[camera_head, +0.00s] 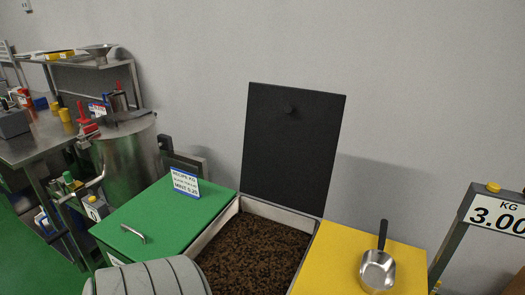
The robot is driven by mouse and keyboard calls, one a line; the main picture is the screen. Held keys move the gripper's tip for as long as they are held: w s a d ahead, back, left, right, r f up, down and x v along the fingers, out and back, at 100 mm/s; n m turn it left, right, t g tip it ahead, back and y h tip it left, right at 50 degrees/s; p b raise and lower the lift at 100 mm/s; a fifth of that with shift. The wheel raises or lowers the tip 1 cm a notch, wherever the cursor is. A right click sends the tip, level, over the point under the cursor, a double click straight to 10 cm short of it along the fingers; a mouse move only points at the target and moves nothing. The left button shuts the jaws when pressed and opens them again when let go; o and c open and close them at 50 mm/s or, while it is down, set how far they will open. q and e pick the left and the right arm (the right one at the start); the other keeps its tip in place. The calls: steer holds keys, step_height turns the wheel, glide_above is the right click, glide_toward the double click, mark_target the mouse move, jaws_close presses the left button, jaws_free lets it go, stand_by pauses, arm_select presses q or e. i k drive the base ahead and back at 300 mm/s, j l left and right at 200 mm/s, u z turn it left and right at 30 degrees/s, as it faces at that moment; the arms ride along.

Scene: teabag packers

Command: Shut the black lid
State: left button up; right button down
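The black lid (291,150) stands open and upright at the back of the middle bin, close to the grey wall. Neither of my grippers shows in the view. A pale grey banded rounded part at the bottom left hides the bin's near left corner; I cannot tell for sure what it is.
A closed green lid (150,215) with a metal handle and a small sign (185,184) is on the left. A closed yellow lid (335,255) with a metal scoop (377,268) is on the right. A scale display (497,215) stands far right. A steel drum (127,160) is behind left.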

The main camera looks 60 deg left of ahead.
mark_target(292, 133)
steer(key=i+u, duration=0.15)
steer(key=u, duration=0.25)
steer(key=i+j+u, duration=0.1)
steer(key=u, duration=1.55)
